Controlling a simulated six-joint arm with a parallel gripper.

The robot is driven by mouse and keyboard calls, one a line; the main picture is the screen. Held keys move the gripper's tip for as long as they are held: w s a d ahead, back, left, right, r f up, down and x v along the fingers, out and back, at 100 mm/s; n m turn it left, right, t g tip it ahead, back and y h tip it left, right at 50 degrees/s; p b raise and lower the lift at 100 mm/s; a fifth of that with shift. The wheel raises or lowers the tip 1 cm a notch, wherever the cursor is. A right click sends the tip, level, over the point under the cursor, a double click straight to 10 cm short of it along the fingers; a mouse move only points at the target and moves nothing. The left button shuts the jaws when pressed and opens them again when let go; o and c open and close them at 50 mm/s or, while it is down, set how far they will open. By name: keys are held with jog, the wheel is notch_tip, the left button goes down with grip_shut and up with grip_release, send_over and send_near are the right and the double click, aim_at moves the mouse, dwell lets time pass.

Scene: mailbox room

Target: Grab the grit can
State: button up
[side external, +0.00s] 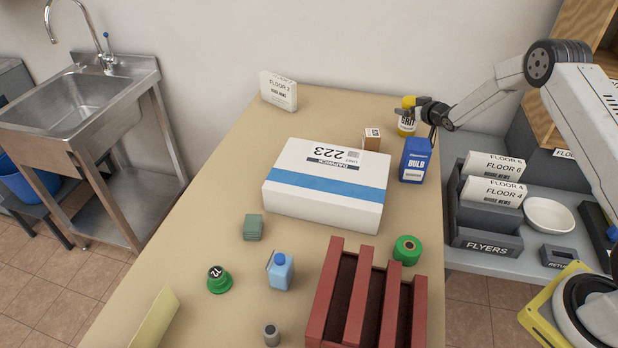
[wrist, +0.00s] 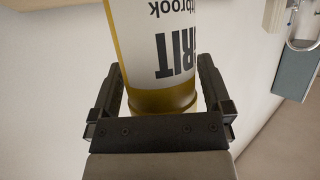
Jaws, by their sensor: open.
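The grit can (side external: 406,126) is a yellow can with a white label reading GRIT. It stands upright at the far right of the tan table. My gripper (side external: 422,104) is at the can's upper part in the side view, partly covering it. In the wrist view the grit can (wrist: 160,60) fills the middle, its label upside down. My gripper (wrist: 160,100) has one finger on each side of the can there. The jaws are open around it, with small gaps showing beside the can. The can's far end is cut off by the frame.
A blue box (side external: 415,160) stands close in front of the can, and a small brown box (side external: 372,139) is to its left. A large white parcel (side external: 326,184) lies nearer. A red slatted crate (side external: 338,290) is at the front. The table behind the parcel is mostly clear.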

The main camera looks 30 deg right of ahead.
grip_shut()
jog(key=shift+r, duration=0.15)
jog(key=shift+r, duration=0.15)
jog(key=shift+r, duration=0.5)
jog(key=s+a+r, duration=0.4)
jog(key=s+r, duration=0.7)
jog(key=s, duration=0.2)
jog(key=shift+a+r, duration=0.2)
jog(key=shift+r, duration=0.1)
jog(key=shift+s, duration=0.1)
dwell(0.3)
